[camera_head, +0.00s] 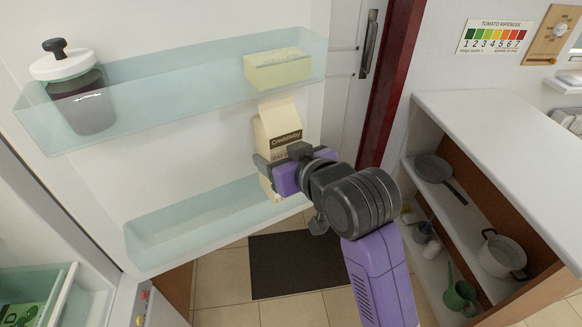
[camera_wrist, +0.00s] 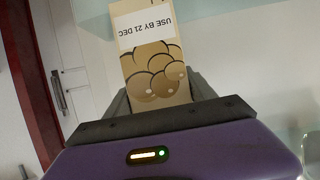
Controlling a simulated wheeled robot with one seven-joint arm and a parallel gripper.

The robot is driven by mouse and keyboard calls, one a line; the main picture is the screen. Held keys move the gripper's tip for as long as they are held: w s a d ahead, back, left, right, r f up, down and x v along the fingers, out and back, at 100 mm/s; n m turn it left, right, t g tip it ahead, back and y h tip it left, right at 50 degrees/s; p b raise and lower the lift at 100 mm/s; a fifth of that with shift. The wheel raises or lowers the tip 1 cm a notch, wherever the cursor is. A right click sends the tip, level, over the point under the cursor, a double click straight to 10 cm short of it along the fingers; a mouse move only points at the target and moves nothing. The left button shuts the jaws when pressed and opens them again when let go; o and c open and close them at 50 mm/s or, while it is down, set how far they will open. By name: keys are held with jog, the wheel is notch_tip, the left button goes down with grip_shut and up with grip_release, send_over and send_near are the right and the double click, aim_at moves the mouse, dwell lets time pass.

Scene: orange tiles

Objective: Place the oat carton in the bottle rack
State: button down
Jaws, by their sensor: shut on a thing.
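The oat carton (camera_head: 279,127) is cream with a gable top and brown lettering. It is upright or nearly so, at the right end of the lower door shelf, which is the bottle rack (camera_head: 190,232). My gripper (camera_head: 272,172) is shut on the carton from the front and hides much of its middle. The carton's lower end shows near the rack's front wall; whether it rests on the rack floor cannot be told. In the wrist view the carton (camera_wrist: 152,60) stands between the fingers, with a "use by" label.
The upper door shelf (camera_head: 180,85) holds a lidded jar (camera_head: 82,95) at left and a yellow butter block (camera_head: 277,70) at right, above the carton. A counter with pots (camera_head: 500,255) stands at right. The rest of the bottle rack is clear.

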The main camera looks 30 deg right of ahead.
jog(key=x, duration=0.3)
jog(key=shift+w+r, duration=0.15)
jog(key=shift+r, duration=0.05)
jog(key=shift+f+p, duration=0.5)
jog(key=shift+f, duration=2)
jog(key=shift+w+f, duration=0.2)
jog(key=shift+f, duration=0.25)
jog(key=shift+f, duration=0.1)
jog(key=shift+c, duration=1.6)
grip_release()
jog(key=shift+f, duration=0.25)
